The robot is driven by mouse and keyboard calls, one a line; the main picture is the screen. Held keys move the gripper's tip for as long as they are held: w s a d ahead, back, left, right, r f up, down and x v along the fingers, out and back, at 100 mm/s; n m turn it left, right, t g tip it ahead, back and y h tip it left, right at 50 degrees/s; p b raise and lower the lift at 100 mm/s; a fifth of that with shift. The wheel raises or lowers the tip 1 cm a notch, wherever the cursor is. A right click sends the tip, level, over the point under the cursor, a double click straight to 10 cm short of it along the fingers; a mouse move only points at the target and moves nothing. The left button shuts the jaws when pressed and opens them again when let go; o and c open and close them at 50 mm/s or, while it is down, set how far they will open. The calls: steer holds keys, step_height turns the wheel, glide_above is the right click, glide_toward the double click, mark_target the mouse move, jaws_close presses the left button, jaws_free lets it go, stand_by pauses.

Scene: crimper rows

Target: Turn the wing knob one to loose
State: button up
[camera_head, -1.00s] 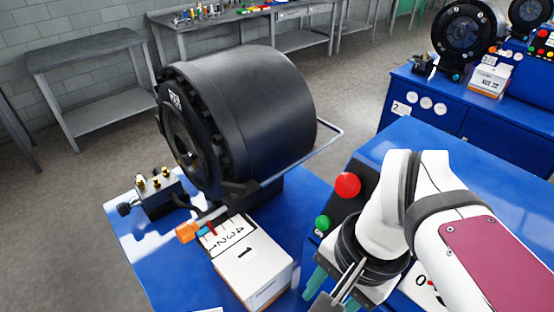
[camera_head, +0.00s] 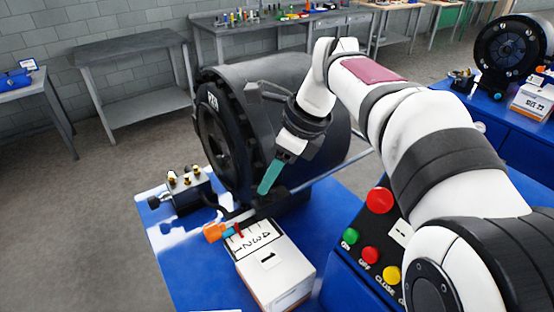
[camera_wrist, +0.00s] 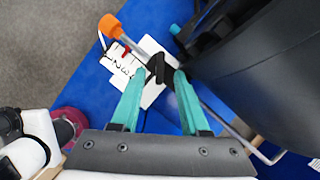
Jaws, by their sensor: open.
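A black wing-shaped piece (camera_wrist: 160,68), which looks like the wing knob, shows in the wrist view between and just beyond my fingertips. It sits at the end of a grey rod with an orange tip (camera_wrist: 110,27). In the head view the orange tip (camera_head: 213,232) shows at the front of the crimper, and the knob is hard to make out against dark parts. My gripper (camera_wrist: 157,80) is open, its two teal fingers on either side of the knob's outline. I cannot tell whether they touch it. In the head view my gripper (camera_head: 265,190) points down beside the crimper.
The large black crimper (camera_head: 217,130) stands close to my fingers. A white box marked 1 (camera_head: 285,275) with a number scale lies in front. A button panel (camera_head: 362,225) is at right, and a fitting block (camera_head: 182,192) at left. A metal bar runs along the crimper.

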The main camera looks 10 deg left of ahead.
steer(key=shift+x, duration=1.7)
jaws_close()
